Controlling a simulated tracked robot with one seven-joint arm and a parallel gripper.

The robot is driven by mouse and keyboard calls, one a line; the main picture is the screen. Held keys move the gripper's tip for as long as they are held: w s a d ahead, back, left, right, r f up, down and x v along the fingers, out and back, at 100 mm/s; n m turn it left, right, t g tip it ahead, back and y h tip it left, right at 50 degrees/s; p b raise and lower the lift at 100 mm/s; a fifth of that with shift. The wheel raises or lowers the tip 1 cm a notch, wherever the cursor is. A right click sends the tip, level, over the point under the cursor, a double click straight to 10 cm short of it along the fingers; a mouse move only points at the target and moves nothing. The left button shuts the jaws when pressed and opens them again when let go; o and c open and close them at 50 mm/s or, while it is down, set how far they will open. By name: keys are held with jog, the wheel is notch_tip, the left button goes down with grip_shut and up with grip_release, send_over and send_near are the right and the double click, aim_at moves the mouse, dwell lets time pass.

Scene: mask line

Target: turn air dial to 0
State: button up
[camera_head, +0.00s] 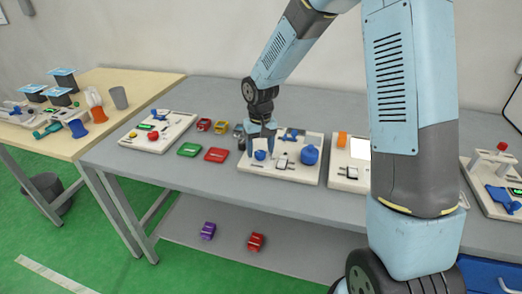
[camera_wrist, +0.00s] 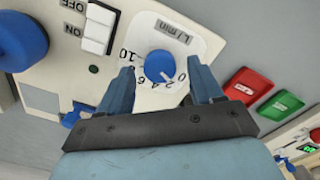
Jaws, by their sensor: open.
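The air dial (camera_wrist: 160,66) is a round blue knob on a white plate marked L/min, with numbers around it. Its white mark points to the lower right in the wrist view, toward the low numbers near 2 and 0; the exact reading is hard to tell. In the head view the dial (camera_head: 260,155) is on the left of the middle white panel (camera_head: 283,177). My gripper (camera_wrist: 160,68) is open, with one finger on each side of the dial and visible gaps between. In the head view my gripper (camera_head: 261,142) is down at the dial.
A white OFF/ON switch (camera_wrist: 98,27) and a larger blue knob (camera_wrist: 22,40) sit beside the dial on the panel. A red tray (camera_head: 216,155) and a green tray (camera_head: 189,150) lie to the left. Other panels stand on both sides along the grey table (camera_head: 215,185).

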jog(key=shift+f, duration=0.55)
jog(key=shift+c, duration=0.4)
jog(key=c, duration=1)
jog(key=shift+o, duration=0.2)
jog(key=shift+n, duration=1)
jog(key=o, duration=1)
jog(key=shift+o, duration=0.2)
jog(key=shift+r, duration=0.1)
